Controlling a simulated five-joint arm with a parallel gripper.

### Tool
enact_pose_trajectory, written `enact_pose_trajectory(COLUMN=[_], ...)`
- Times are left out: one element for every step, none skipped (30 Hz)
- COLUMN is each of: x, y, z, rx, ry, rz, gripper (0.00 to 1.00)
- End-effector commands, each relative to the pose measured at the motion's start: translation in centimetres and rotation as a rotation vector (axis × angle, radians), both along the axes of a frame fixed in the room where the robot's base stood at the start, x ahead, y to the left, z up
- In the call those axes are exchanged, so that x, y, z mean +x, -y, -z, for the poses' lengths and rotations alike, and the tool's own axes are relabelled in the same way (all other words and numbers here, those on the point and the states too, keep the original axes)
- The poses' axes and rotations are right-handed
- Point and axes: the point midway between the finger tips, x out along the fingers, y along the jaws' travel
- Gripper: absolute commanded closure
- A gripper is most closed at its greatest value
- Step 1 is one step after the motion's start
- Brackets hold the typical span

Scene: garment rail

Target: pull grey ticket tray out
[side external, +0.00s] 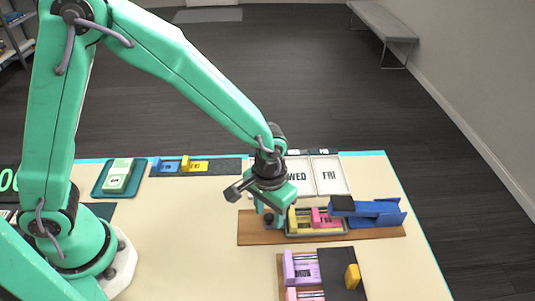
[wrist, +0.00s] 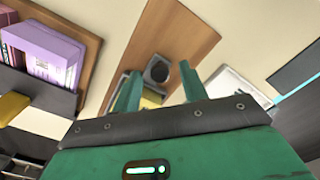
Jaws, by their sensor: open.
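The grey ticket tray (side external: 316,234) sits on a brown wooden board, holding yellow and pink ticket blocks. A dark knob (side external: 268,219) shows at its left end; the wrist view shows a dark grey square piece with a round knob (wrist: 157,70). My gripper (side external: 263,208) is low over the board at the tray's left end. In the wrist view, its two green fingers (wrist: 160,72) are apart, with the knob appearing between them. I cannot tell whether they touch it. My gripper body hides most of the tray in that view.
A blue holder (side external: 378,212) with a dark top stands at the tray's right end. WED and FRI panels (side external: 327,175) lie behind. A rack of purple and pink blocks (side external: 303,270) is in front. The wooden board (side external: 250,236) is bare left of the tray.

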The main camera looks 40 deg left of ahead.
Motion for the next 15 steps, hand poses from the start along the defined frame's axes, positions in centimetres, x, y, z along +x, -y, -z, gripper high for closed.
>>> enact_pose_trajectory(x=[-0.01,0.00,-0.01,-0.01,0.00,0.00,0.00,0.00,0.00,0.00,0.00,-0.01,-0.03,-0.07,-0.17], y=[0.00,0.00,0.00,0.00,0.00,0.00,0.00,0.00,0.00,0.00,0.00,-0.01,-0.03,-0.08,-0.18], z=[0.00,-0.01,-0.01,-0.01,-0.01,-0.01,-0.02,-0.02,-0.02,-0.02,-0.02,-0.02,-0.03,-0.03,-0.03], rx=[0.000,0.000,0.000,0.000,0.000,0.000,0.000,0.000,0.000,0.000,0.000,0.000,0.000,0.000,0.000], ry=[0.000,0.000,0.000,0.000,0.000,0.000,0.000,0.000,0.000,0.000,0.000,0.000,0.000,0.000,0.000], rz=[0.000,0.000,0.000,0.000,0.000,0.000,0.000,0.000,0.000,0.000,0.000,0.000,0.000,0.000,0.000], gripper=[0.57,0.63,0.71,0.77,0.82,0.90,0.96,1.00,1.00,1.00,1.00,1.00,1.00,1.00,1.00])
